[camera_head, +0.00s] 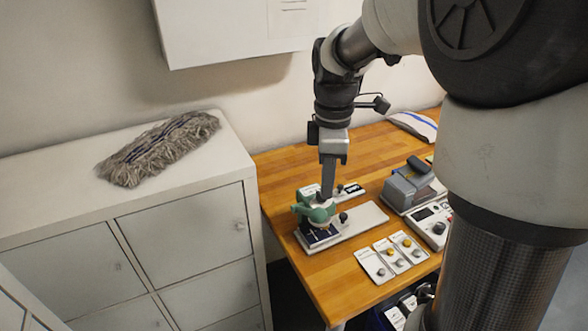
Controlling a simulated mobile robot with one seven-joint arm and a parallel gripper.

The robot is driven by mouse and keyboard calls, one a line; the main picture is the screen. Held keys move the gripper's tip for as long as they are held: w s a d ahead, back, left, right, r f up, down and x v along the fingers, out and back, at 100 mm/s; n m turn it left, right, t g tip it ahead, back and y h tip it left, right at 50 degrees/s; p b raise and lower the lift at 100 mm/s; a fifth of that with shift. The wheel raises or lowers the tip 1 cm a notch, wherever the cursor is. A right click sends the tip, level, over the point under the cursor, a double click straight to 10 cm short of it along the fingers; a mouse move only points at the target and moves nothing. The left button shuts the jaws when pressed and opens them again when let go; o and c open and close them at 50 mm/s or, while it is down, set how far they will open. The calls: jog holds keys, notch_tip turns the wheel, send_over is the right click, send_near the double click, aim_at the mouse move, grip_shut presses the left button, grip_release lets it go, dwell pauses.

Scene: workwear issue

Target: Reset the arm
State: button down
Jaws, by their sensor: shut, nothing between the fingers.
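My gripper (328,188) points down over the wooden table, at the end of my arm, which reaches in from the upper right. Its fingers are together, with nothing seen held between them. Just below the fingertips is a green device (315,209) on a pale grey base plate (364,220). I cannot tell whether the fingertips touch the device or only hang in front of or above it.
The wooden table (285,166) also bears several small cards (374,265), a grey device (408,186) and a control box (432,226) at the right. A grey mop head (158,148) lies on the white locker cabinet (60,186) at left. A white wall box (225,30) hangs above.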

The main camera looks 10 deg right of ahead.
jog(key=s+r+m+t, duration=0.2)
jog(key=s+r+m, duration=0.1)
jog(key=s+m, duration=0.4)
jog(key=s+r+m+t, duration=0.3)
jog(key=s+r+m, duration=0.1)
jog(key=s+m, duration=0.4)
jog(key=shift+s+a+m+t, duration=0.3)
jog(key=shift+s+a, duration=0.05)
jog(key=shift+s, duration=0.3)
